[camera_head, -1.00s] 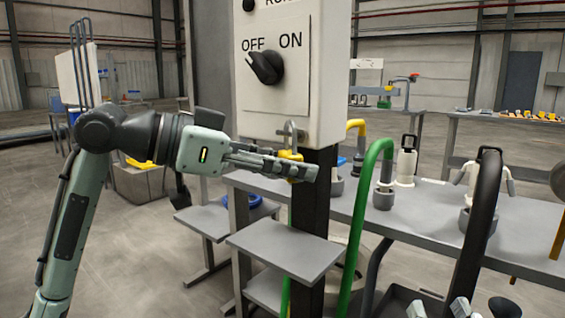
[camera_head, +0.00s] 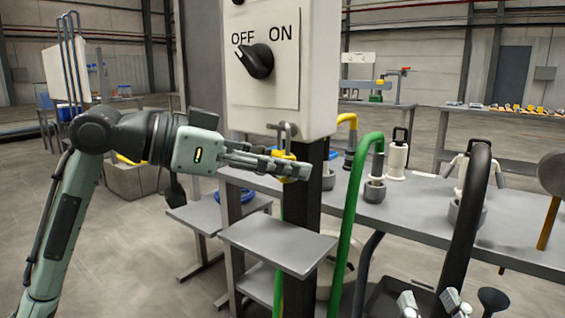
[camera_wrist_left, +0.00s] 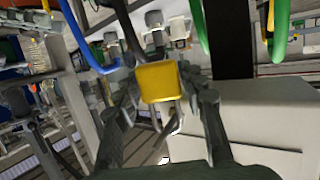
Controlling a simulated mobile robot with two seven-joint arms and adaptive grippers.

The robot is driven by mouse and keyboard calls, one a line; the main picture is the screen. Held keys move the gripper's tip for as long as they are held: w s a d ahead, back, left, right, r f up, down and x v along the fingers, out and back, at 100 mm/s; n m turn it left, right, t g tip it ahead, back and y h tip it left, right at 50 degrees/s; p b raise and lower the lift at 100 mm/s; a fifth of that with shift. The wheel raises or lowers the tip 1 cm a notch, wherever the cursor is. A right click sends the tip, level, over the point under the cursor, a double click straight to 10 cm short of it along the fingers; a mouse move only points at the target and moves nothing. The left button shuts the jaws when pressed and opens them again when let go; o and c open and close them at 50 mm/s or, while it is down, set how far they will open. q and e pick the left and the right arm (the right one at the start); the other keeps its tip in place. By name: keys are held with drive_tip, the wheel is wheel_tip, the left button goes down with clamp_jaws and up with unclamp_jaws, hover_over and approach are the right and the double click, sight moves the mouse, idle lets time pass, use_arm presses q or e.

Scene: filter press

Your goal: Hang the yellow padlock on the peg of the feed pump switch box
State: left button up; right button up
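The yellow padlock (camera_head: 281,155) is just below the white switch box (camera_head: 318,65), partly hidden by my left gripper (camera_head: 297,171). Its grey shackle (camera_head: 287,130) rises at the box's lower edge, where the peg is; I cannot tell whether it is around the peg. The left wrist view shows the padlock body (camera_wrist_left: 159,82) between my left fingers (camera_wrist_left: 168,98), with a visible gap on the right side, so the gripper looks open around it. My right gripper (camera_head: 431,302) is at the bottom edge, its fingertips apart and apparently empty.
A dark post holds the box, with a small grey shelf (camera_head: 278,244) below. A green curved handle (camera_head: 354,215) and a black one (camera_head: 470,220) rise close to the right. A long grey bench (camera_head: 420,215) with several fittings stands behind.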

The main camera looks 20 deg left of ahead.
use_arm(q)
drive_tip(key=o, duration=0.3)
